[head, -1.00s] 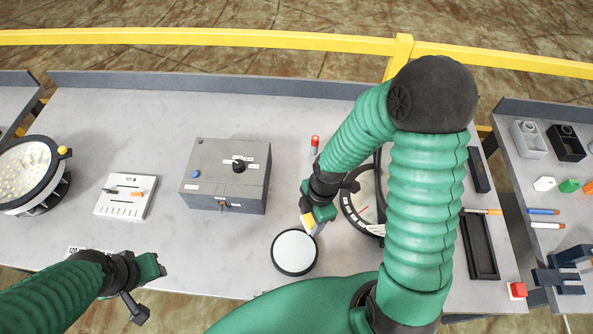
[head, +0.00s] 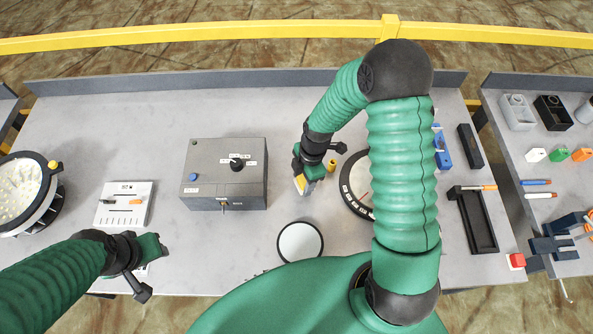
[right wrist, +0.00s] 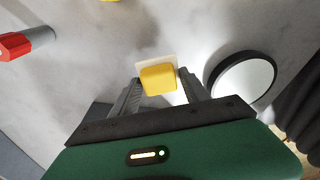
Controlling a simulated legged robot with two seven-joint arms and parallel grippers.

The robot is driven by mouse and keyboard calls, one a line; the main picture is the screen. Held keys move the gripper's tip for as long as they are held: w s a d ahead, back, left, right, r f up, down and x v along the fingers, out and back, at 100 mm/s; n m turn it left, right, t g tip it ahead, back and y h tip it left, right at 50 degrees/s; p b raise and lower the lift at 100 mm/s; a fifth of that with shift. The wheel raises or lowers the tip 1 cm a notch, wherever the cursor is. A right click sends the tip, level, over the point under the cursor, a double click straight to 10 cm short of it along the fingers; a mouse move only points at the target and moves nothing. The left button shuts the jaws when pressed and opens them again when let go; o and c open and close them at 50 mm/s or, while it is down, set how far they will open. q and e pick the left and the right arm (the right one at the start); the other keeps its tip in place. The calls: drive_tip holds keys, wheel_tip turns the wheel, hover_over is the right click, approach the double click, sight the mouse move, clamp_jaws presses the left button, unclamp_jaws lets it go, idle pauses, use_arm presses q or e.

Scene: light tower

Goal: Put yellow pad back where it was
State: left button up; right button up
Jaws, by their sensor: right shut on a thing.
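The yellow pad (right wrist: 158,79), a small yellow block on a pale square base, sits between the fingers of my right gripper (right wrist: 160,90) in the right wrist view. The gripper is shut on it. In the head view the pad (head: 301,185) shows at the tip of my right gripper (head: 302,178), right of the grey box and behind the white disc. Whether the pad touches the table is unclear. My left gripper (head: 156,247) is at the lower left, in front of the white slider panel; its jaws are too unclear to judge.
A black-rimmed white disc (head: 300,241) lies near the front edge; it is right of the pad in the wrist view (right wrist: 243,80). The grey knob box (head: 222,175) and slider panel (head: 124,204) stand left. A red-and-grey piece (right wrist: 27,42) lies nearby. A small yellow piece (head: 331,166) stands close.

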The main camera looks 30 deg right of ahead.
drive_tip(key=w, duration=0.4)
drive_tip(key=shift+w+d+f+p, duration=0.2)
drive_tip(key=shift+d+p, duration=0.1)
drive_tip(key=shift+p, duration=0.1)
drive_tip(key=shift+w+f, duration=0.15)
wheel_tip(320, 180, down, 3)
drive_tip(key=shift+r+p, duration=0.2)
drive_tip(key=shift+p, duration=0.4)
drive_tip(key=shift+f, duration=0.3)
drive_tip(key=shift+w, duration=0.1)
drive_tip(key=shift+f, duration=0.15)
drive_tip(key=o, duration=1.3)
